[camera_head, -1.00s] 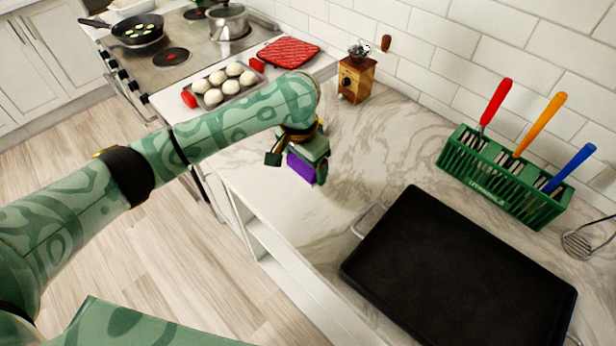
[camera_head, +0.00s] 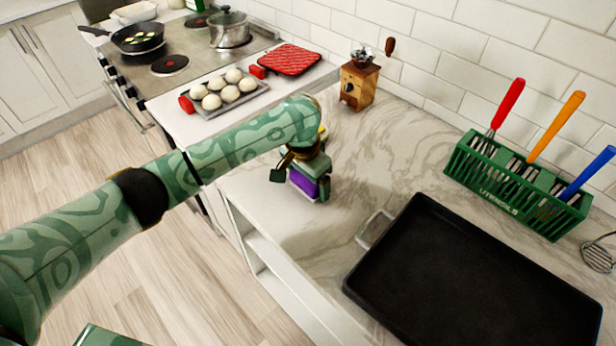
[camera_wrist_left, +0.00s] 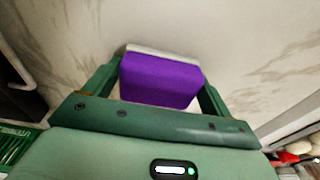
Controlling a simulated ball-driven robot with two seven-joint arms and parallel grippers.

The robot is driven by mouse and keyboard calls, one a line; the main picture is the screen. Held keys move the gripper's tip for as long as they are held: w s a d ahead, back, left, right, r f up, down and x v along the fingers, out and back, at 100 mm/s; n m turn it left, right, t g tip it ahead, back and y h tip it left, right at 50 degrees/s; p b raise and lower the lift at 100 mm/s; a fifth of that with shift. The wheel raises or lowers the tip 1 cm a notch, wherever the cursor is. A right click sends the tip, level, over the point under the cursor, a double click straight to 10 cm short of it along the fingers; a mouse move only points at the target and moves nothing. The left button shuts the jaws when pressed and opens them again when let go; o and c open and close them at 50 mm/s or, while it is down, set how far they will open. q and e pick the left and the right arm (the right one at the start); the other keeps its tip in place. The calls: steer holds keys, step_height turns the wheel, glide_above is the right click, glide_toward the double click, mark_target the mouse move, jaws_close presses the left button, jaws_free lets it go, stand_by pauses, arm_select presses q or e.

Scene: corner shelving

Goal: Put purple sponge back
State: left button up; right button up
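The purple sponge (camera_head: 304,184) is held at my left gripper (camera_head: 308,188), over the marble counter (camera_head: 350,165) near its front edge. In the left wrist view the sponge (camera_wrist_left: 160,80) sits between the two green fingers (camera_wrist_left: 158,82), which close on its sides. A pale layer shows along the sponge's far edge. I cannot tell whether the sponge touches the counter. My right gripper is in neither view.
A black griddle (camera_head: 470,280) lies on the counter at lower right. Behind it stands a green utensil rack (camera_head: 515,190) with colored handles. A wooden grinder (camera_head: 358,86) stands by the wall. A tray of white buns (camera_head: 225,92) and a red mitt (camera_head: 290,60) lie farther back.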

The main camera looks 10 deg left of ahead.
mark_target(303, 180)
arm_select(q)
steer(key=shift+o, duration=0.9)
step_height(303, 180, up, 12)
steer(key=s+p, duration=0.1)
steer(key=p, duration=0.5)
steer(key=shift+a+r, duration=0.15)
steer(key=shift+a, duration=0.25)
